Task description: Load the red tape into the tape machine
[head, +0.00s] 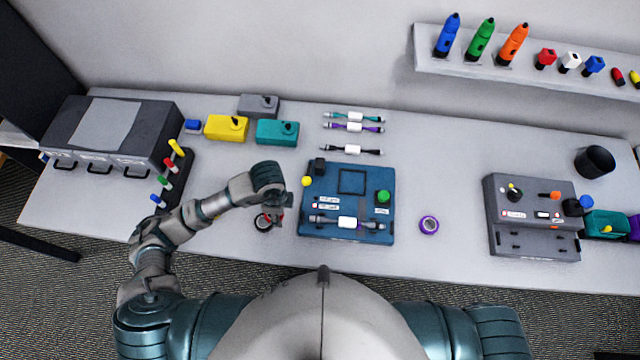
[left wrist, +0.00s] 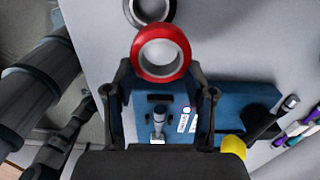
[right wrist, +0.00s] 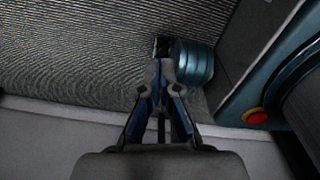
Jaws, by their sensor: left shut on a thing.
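The red tape (left wrist: 160,31) is a red ring with a pale hole. My left gripper (left wrist: 160,68) is shut on it, one finger on each side. In the head view, my left gripper (head: 274,211) is just left of a blue machine (head: 308,228), over the table, and largely hides the red tape. The blue machine has a yellow knob, a green knob and a cable lying across its front. I cannot tell for sure that it is the tape machine. My right gripper (right wrist: 160,68) looks shut and empty, beside the table in the right wrist view.
A dark tape ring (head: 263,224) lies beneath my left gripper. A grey machine (head: 535,240) stands at the right. Several cables (head: 352,127) lie behind the blue machine. The table between the two machines is mostly clear.

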